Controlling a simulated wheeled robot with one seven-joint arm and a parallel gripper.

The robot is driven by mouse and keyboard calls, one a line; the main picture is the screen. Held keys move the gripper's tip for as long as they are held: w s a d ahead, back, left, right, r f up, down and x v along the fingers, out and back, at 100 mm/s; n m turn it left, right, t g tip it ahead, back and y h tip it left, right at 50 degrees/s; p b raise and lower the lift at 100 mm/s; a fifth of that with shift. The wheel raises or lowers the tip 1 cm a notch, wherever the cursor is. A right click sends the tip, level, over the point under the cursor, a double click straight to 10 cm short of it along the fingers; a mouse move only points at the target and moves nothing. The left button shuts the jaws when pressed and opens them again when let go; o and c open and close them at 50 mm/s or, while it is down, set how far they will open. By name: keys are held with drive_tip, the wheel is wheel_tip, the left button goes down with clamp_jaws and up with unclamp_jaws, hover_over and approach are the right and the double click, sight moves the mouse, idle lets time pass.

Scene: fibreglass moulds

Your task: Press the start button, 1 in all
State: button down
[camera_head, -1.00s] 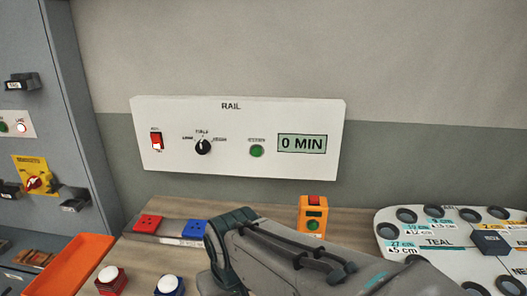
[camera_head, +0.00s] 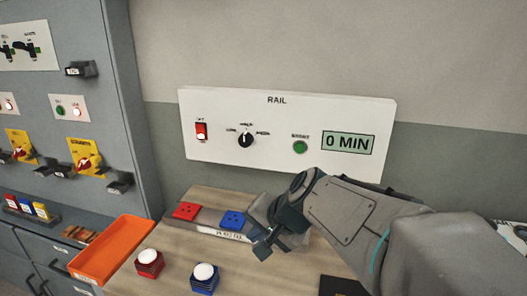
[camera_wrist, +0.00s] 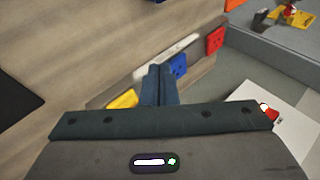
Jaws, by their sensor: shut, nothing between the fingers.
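The white RAIL panel (camera_head: 230,155) is on the wall at the back. It carries a green start button (camera_head: 300,147), a black dial (camera_head: 245,140), a red rocker switch (camera_head: 201,131) and a display (camera_head: 347,143) reading 0 MIN. My gripper (camera_head: 258,252) is below the panel, in front of the blue block, and is apart from the button. In the wrist view, its fingers (camera_wrist: 159,85) are together with nothing between them. The start button does not show in the wrist view; only a corner of the panel (camera_wrist: 262,108) shows there.
An orange tray (camera_head: 112,250) and two white-topped push buttons stand at the left front. A grey cabinet (camera_head: 150,170) rises on the left.

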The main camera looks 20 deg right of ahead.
sight(301, 153)
drive_tip(key=w+d+r+m+t+h, duration=0.1)
drive_tip(key=w+d+r+m+t, duration=0.2)
drive_tip(key=d+m, duration=0.3)
drive_tip(key=w+d+r+m+t+h+b, duration=0.1)
drive_tip(key=w+d+r+m+t, duration=0.2)
drive_tip(key=w+d+r+m, duration=0.1)
drive_tip(key=w+d+m, duration=0.1)
drive_tip(key=w+d, duration=0.1)
drive_tip(key=d, duration=0.1)
drive_tip(key=shift+w+r+m, duration=0.15)
drive_tip(key=shift+r+m, duration=0.2)
drive_tip(key=shift+m, duration=0.05)
drive_tip(key=shift+d, duration=0.1)
drive_tip(key=shift+w+d+p, duration=0.15)
drive_tip(key=shift+w+d, duration=0.65)
drive_tip(key=shift+w, duration=0.45)
drive_tip(key=shift+w+d+p, duration=0.15)
drive_tip(key=shift+w+d, duration=0.7)
drive_tip(key=shift+w, duration=0.35)
drive_tip(key=shift+w+d+p, duration=0.15)
drive_tip(key=shift+w+d, duration=0.65)
drive_tip(key=shift+w, duration=0.45)
drive_tip(key=shift+w, duration=0.1)
drive_tip(key=shift+w+d, duration=0.2)
drive_tip(key=shift+w, duration=0.05)
